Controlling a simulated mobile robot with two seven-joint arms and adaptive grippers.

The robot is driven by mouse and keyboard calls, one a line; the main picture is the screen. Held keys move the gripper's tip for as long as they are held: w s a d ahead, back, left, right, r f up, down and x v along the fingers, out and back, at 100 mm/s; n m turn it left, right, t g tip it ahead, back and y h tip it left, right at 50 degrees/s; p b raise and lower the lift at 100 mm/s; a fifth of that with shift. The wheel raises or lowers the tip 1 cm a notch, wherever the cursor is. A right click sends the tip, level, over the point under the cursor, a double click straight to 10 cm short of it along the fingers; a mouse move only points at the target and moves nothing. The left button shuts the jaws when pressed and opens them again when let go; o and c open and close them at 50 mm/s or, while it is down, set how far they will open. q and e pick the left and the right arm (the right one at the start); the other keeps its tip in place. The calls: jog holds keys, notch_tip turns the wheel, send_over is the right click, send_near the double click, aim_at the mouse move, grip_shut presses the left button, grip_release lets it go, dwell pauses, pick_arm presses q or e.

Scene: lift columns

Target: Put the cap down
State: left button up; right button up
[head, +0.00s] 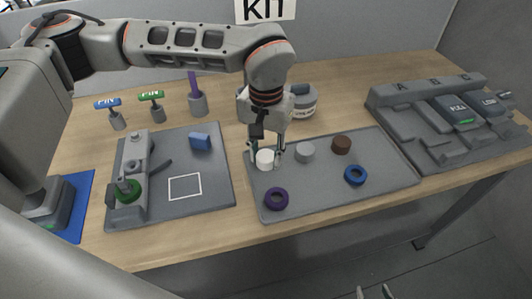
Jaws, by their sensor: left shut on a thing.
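My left gripper (266,157) points down over the left part of the grey tray (325,193). It is shut on a white cap (265,160), which is at or just above the tray surface; I cannot tell if it touches. A grey cap (305,152) and a brown cap (341,145) stand on the tray to the right of it. A purple ring (276,198) and a blue ring (356,175) lie nearer the front. The two fingertips of my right gripper (375,293) show at the bottom edge, apart and empty, away from the table.
A dark mat (215,188) with a white square outline, a grey fixture (134,170) and a blue block (200,142) lie left of the tray. Pin tools and a round container (303,104) stand behind. A grey rack (415,125) marked A, B, C stands right.

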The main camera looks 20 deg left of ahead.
aim_at(266, 156)
pick_arm(q)
jog(key=o, duration=1)
jog(key=shift+f, duration=0.15)
jog(key=shift+o, duration=0.2)
notch_tip(266, 156, up, 12)
jog(key=shift+r+p, duration=0.2)
jog(key=shift+p, duration=0.15)
